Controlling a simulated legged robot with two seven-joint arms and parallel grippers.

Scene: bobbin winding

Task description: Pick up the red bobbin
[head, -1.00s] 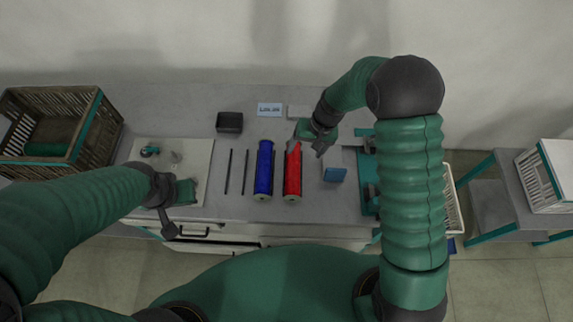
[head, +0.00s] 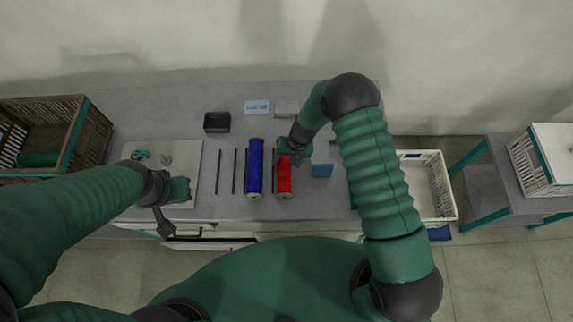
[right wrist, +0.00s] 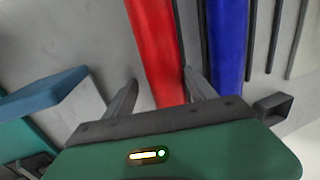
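The red bobbin (head: 284,182) lies lengthwise on the grey table, right of the blue bobbin (head: 255,168). My right gripper (head: 295,157) is over the red bobbin's far end and hides that part in the head view. In the right wrist view, my right gripper (right wrist: 160,77) is open, with one finger on each side of the red bobbin (right wrist: 158,50). The blue bobbin (right wrist: 228,40) is just outside the right finger. Contact with the red bobbin cannot be told. My left gripper (head: 164,225) hangs near the table's front edge, away from the bobbins; its opening is unclear.
Several thin dark rods (head: 219,171) lie left of the blue bobbin. A blue block (head: 322,170) stands right of the red bobbin. A small black box (head: 217,122) is behind. A white basket (head: 440,185) is right of the table, a brown crate (head: 85,125) at left.

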